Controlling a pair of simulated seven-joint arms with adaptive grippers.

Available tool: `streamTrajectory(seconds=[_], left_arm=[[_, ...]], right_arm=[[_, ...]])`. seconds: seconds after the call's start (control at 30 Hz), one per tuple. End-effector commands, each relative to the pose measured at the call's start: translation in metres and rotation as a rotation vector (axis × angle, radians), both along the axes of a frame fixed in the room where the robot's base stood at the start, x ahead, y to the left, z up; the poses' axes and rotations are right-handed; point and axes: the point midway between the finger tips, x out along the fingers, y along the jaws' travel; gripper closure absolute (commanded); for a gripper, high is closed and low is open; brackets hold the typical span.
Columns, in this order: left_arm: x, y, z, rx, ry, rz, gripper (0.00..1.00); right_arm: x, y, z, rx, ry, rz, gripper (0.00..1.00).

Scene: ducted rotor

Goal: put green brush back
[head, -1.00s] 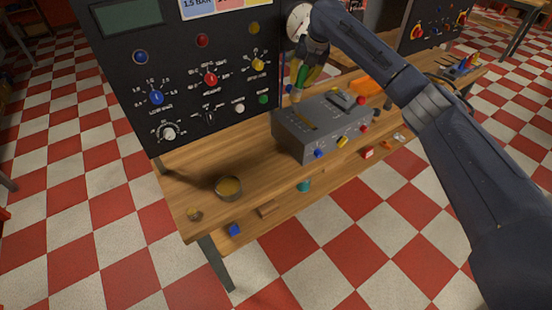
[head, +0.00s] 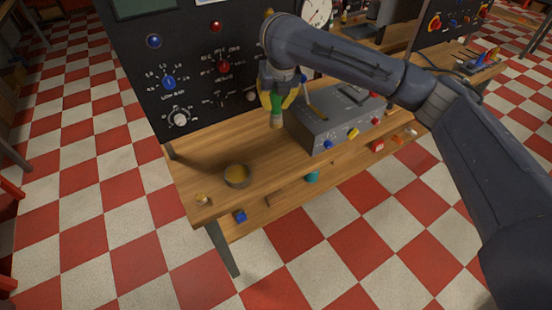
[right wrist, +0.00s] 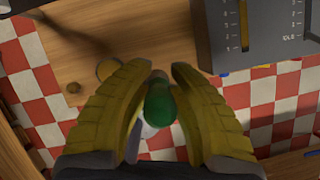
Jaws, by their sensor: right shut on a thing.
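My right gripper (head: 277,98) is shut on the green brush (head: 277,106). It holds the brush upright, with its pale tip down, in front of the black panel and at the left end of the grey box. In the right wrist view the brush's green handle (right wrist: 160,105) sits between the yellow fingers (right wrist: 164,85). A small round tin (head: 236,180) with yellow contents stands on the bench to the left of the brush. The tin also shows in the right wrist view (right wrist: 108,69), partly behind the left finger. My left gripper is not in view.
The grey box (head: 335,122) with coloured knobs stands on the wooden bench (head: 200,165). The black panel (head: 185,60) rises behind. A small knob-like piece (head: 201,199) lies near the bench's left end. A blue block (head: 240,216) sits on the lower shelf. The bench around the tin is clear.

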Motion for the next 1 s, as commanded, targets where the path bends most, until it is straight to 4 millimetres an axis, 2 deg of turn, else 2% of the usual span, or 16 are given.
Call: streamTrajectory(seconds=[0.4, 0.6, 0.73, 1.0], left_arm=[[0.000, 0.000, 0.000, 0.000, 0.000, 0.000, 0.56], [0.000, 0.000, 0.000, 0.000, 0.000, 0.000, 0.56], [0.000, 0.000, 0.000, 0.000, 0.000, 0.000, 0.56], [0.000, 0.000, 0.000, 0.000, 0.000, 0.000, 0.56]], right_arm=[[-0.001, 0.000, -0.092, -0.004, 0.004, -0.003, 1.00], [-0.001, 0.000, -0.128, -0.004, 0.002, -0.002, 1.00], [0.000, 0.000, -0.141, -0.005, 0.000, -0.002, 1.00], [0.000, -0.001, -0.156, -0.005, 0.001, -0.003, 1.00]])
